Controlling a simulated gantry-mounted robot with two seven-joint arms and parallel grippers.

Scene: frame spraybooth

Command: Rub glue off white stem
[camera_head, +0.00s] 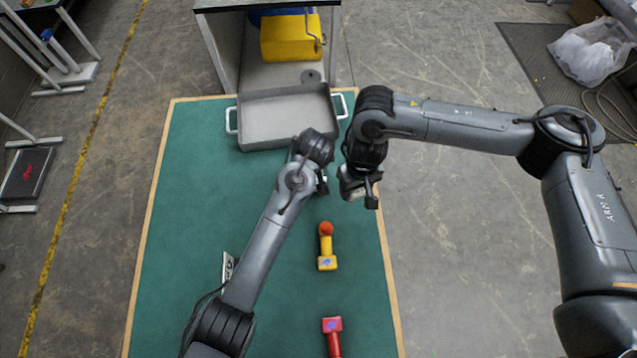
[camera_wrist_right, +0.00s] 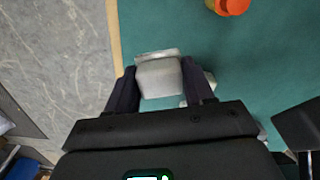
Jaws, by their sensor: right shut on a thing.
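My right gripper (camera_head: 360,194) is above the right edge of the green table. In the right wrist view, its two dark fingers (camera_wrist_right: 160,88) are shut on the white stem (camera_wrist_right: 158,76), a pale blocky piece. In the head view, only a small pale part of the stem (camera_head: 350,189) shows beside the right gripper. My left gripper (camera_head: 322,184) is close by on the left, mostly hidden by its own wrist, so its jaws cannot be made out. No glue can be told on the stem.
A yellow stem with an orange-red ball end (camera_head: 326,246) stands on the green table (camera_head: 190,190). A red one (camera_head: 333,335) lies nearer the front. A grey tray with white handles (camera_head: 285,108) is at the back. The table's middle left is clear.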

